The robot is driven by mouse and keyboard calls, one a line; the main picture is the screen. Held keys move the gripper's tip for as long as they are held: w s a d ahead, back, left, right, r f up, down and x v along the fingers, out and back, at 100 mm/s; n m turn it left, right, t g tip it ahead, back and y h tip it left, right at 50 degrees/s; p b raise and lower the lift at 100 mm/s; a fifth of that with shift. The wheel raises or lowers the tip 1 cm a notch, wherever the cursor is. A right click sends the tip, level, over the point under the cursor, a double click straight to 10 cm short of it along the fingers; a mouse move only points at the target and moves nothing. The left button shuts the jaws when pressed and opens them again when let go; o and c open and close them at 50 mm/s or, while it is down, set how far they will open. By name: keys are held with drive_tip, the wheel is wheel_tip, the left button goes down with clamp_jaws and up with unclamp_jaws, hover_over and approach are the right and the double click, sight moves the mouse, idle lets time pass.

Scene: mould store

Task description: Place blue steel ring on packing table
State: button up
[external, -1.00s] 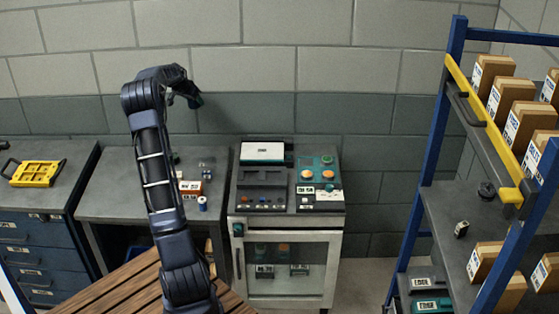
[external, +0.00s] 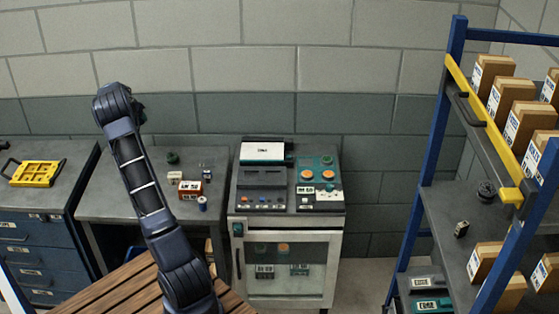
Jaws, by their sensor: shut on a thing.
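I cannot make out a blue steel ring in the external view. My arm rises from the lower middle and bends at its top left, in front of the wall. My gripper is hidden behind the bent upper end of the arm, so neither its fingers nor anything in them shows. A grey table (external: 105,206) stands behind the arm, and a wooden slatted top (external: 105,292) lies in front. I cannot tell which of them is the packing table.
The grey table holds a dark green round piece (external: 172,157), a red-and-white box (external: 190,190) and a small blue-and-white cylinder (external: 202,204). A cabinet (external: 287,225) with devices on top stands beside it. A blue-framed shelf (external: 435,130) with cartons is at right, a yellow tray (external: 37,173) at left.

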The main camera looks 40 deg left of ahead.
wheel_tip(320, 180, down, 18)
drive_tip(key=shift+f, duration=0.2)
idle(0.5)
drive_tip(key=shift+f, duration=0.1)
drive_tip(key=o, duration=1.5)
drive_tip(key=shift+f, duration=0.1)
drive_tip(key=shift+o, duration=0.2)
drive_tip(key=v, duration=1.2)
